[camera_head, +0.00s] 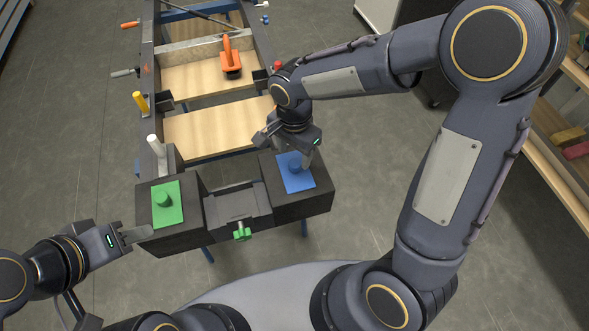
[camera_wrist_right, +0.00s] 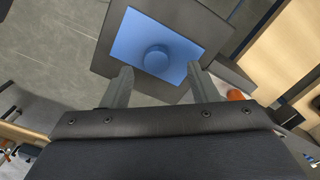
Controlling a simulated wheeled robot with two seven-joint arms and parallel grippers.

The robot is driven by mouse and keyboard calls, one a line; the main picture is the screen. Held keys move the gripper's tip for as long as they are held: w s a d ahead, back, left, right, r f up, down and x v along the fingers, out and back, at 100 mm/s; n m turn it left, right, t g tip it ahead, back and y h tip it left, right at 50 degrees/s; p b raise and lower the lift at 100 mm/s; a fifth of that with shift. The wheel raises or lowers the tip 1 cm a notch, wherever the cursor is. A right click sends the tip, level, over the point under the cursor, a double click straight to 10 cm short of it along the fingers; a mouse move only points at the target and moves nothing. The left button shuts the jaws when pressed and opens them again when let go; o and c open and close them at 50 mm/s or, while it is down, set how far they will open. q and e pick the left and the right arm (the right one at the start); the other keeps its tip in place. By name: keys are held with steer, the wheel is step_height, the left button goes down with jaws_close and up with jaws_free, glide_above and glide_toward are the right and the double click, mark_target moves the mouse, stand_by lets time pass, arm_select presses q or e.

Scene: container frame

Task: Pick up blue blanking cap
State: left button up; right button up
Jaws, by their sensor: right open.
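The blue blanking cap (camera_head: 295,172) is a blue square plate with a round knob, lying on the right dark block of the frame. In the right wrist view the blue cap (camera_wrist_right: 157,60) shows with its knob ahead of and between the fingers. My right gripper (camera_wrist_right: 158,80) is open and empty, and the fingers are apart from the knob in the picture. In the head view my right gripper (camera_head: 290,145) is just above and behind the blue cap. My left gripper (camera_head: 133,238) is beside the left block; its jaw state is unclear.
A green cap (camera_head: 168,206) lies on the left block. A green knob (camera_head: 242,233) sits at the front between the blocks. A white handle (camera_head: 155,146), a yellow handle (camera_head: 140,103) and an orange-handled tool (camera_head: 230,60) are further back. Grey floor surrounds the frame.

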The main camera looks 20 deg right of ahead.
mark_target(295, 163)
steer(key=f, duration=0.4)
steer(key=shift+s+f, duration=0.2)
steer(key=shift+s, duration=0.05)
steer(key=shift+c, duration=0.4)
steer(key=c, duration=1)
